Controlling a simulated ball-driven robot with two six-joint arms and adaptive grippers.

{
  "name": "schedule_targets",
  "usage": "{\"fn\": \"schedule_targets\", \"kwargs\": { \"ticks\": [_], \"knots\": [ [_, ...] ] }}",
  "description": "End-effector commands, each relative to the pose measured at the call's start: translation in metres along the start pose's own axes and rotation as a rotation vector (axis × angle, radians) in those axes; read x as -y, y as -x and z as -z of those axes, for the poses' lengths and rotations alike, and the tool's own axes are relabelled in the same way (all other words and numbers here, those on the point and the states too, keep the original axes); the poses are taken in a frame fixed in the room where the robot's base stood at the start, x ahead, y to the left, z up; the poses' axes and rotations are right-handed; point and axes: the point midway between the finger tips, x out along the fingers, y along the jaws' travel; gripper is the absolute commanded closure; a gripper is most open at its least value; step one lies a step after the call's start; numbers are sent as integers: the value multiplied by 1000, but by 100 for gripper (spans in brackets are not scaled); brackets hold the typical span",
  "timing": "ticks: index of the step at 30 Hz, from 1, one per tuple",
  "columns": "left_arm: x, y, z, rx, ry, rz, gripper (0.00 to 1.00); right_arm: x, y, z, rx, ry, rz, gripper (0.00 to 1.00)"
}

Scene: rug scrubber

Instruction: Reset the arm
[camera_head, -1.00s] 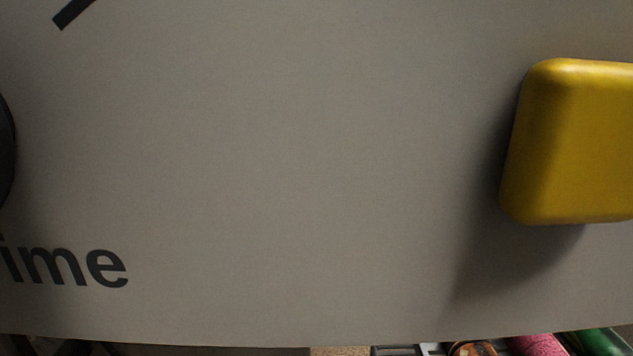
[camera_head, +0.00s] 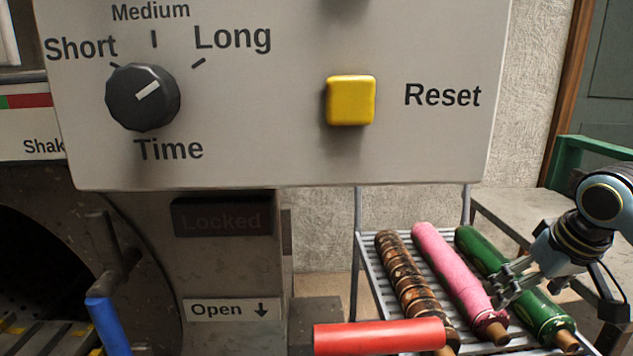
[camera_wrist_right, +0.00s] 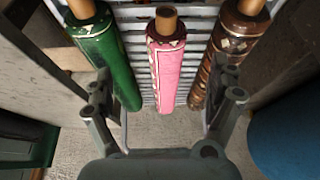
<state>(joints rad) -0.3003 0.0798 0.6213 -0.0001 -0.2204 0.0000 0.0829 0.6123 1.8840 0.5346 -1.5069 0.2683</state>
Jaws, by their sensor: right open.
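My right gripper (camera_head: 503,286) is at the right of the head view, open and empty, in front of the rolled rugs. In the right wrist view its two fingers (camera_wrist_right: 167,92) are spread wide, with the pink rug seen between them. I cannot tell that it touches any rug. My right arm comes in from the right edge. My left gripper is not in view. The yellow button (camera_head: 350,100) labelled Reset is on the grey panel (camera_head: 270,165), up and left of my right gripper and well apart from it.
A green rug (camera_head: 480,250), a pink rug (camera_head: 448,262) and a brown patterned rug (camera_head: 402,272) lie on a slatted rack. A red handle (camera_head: 380,336) is in front. The panel has a black Time dial (camera_head: 142,97). A blue handle (camera_head: 108,325) is lower left.

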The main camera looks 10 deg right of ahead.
Motion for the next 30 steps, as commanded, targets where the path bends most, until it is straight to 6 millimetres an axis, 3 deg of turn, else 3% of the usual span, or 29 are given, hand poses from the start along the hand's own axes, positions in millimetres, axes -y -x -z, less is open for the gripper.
{"fn": "schedule_targets", "kwargs": {
  "ticks": [8,17,30],
  "knots": [
    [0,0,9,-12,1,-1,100,29,-8,-41,21,59,8,9],
    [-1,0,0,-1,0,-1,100,70,-5,-109,45,138,16,9],
    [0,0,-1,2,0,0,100,112,37,-209,77,189,-4,9]
  ]
}}
